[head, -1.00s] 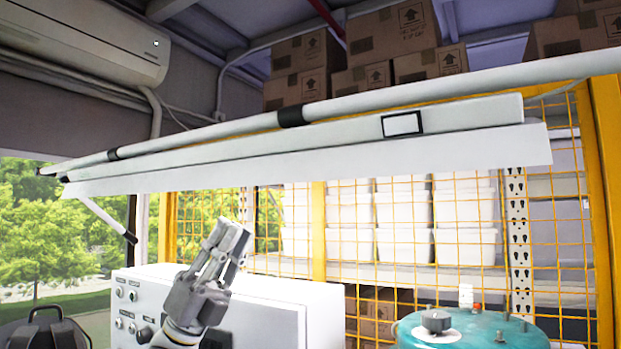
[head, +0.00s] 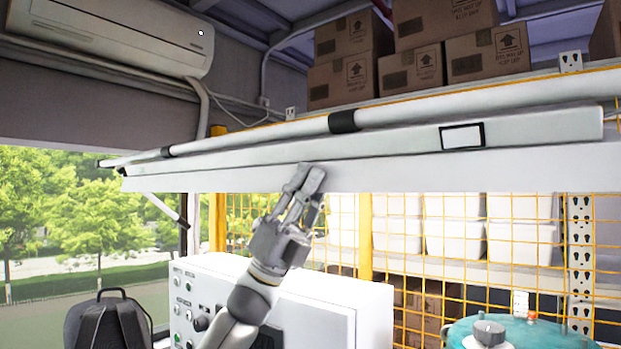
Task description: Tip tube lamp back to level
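The tube lamp (head: 390,169) is a long white fixture hanging on a round pole across the head view. It has black clamps and a small black-framed white label. Its lower panel faces toward me and its left end looks lower in the picture than its right end. My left gripper (head: 308,178) points up, with its fingertips at the lamp's lower edge, left of the middle. I cannot tell whether they touch it. The fingers look close together, but a gap between the tips is hard to judge. My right gripper is not in view.
A white control box (head: 290,305) stands below the lamp, with a teal tank (head: 520,335) at lower right. A yellow mesh fence (head: 460,300) fronts shelves of white bins. A black backpack (head: 107,322) is at lower left. A short white rod (head: 165,208) hangs by the lamp's left end.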

